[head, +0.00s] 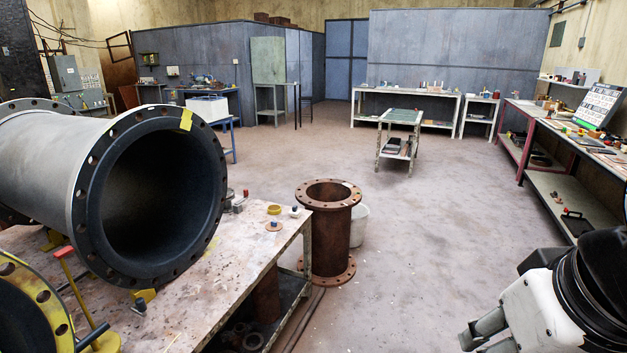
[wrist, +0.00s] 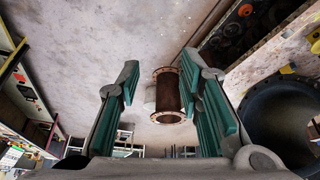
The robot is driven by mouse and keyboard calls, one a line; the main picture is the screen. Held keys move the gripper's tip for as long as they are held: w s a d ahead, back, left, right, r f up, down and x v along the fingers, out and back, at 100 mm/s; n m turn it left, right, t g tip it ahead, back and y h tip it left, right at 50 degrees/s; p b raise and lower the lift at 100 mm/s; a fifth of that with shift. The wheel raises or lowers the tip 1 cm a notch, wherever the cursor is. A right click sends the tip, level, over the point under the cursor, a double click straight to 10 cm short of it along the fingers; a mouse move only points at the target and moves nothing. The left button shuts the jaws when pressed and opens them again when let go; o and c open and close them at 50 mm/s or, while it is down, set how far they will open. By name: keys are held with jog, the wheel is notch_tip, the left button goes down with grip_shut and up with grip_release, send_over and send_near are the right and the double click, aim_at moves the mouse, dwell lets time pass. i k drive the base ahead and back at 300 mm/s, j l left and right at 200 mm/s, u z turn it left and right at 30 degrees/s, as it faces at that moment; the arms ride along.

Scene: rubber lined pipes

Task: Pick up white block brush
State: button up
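I cannot clearly make out a white block brush. A small whitish block-like item (head: 239,204) sits on the near worktable (head: 215,300), beside the big pipe's flange; it is too small to tell whether it is the brush. My gripper (head: 485,332) is at the lower right of the head view, above the floor and well away from that table. In the wrist view my gripper (wrist: 160,62) has its two green-padded fingers wide apart with nothing between the pads.
A large rubber-lined pipe (head: 75,175) lies on the near table. A rusty flanged pipe (head: 330,235) stands on the floor beside it, with a white bucket (head: 360,225) behind. A long cluttered bench (head: 560,120) runs along the right wall.

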aim_at(294, 212)
jog(key=i+u, duration=0.1)
jog(key=i, duration=0.95)
jog(key=i+l, duration=0.2)
jog(key=i, duration=0.8)
jog(key=i+l+u, duration=0.1)
jog(key=i+u, duration=0.2)
jog(key=i, duration=0.2)
jog(key=i+l+u, duration=0.35)
jog(key=i, duration=0.15)
jog(key=j, duration=0.1)
